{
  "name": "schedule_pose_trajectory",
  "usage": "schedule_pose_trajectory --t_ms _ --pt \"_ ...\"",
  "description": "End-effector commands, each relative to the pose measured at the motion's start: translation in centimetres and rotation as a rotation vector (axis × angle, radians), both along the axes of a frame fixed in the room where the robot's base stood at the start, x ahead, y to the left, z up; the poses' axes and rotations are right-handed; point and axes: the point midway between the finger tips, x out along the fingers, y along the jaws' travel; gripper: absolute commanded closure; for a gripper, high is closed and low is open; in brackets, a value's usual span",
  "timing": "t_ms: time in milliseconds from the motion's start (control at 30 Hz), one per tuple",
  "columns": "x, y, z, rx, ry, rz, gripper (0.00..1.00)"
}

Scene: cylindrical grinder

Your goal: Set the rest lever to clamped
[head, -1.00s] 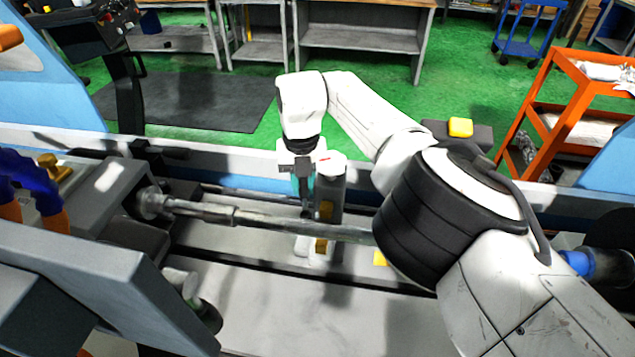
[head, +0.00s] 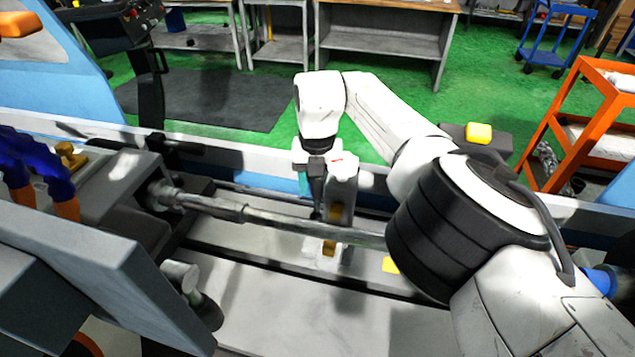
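The steady rest, a light grey upright block (head: 343,183) with brass-coloured pads (head: 329,247), stands at the workpiece shaft (head: 290,222). A narrow teal piece (head: 303,184) shows just left of my gripper; it may be the rest lever, but most of it is hidden. My gripper (head: 317,212) points down directly beside the left side of the rest, behind the shaft. Its dark fingers look close together, but they overlap in this view. I cannot tell whether they touch or hold the lever, nor the lever's exact position.
The workhead (head: 110,190) is at the left, with a grey panel (head: 75,265) in the near left. A yellow button (head: 479,132) sits on a dark box behind my arm. The shaft crosses in front of my gripper. An orange cart (head: 580,110) stands at the far right.

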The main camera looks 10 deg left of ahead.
Motion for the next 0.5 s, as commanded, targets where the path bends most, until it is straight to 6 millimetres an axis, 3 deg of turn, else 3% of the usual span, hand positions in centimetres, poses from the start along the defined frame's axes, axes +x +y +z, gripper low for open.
schedule_pose_trajectory --t_ms 267,500 --pt "0.1 -0.1 0.2 -0.001 0.000 -0.001 0.50" --pt "0.1 -0.1 3.4 -0.001 -0.003 0.001 0.50"
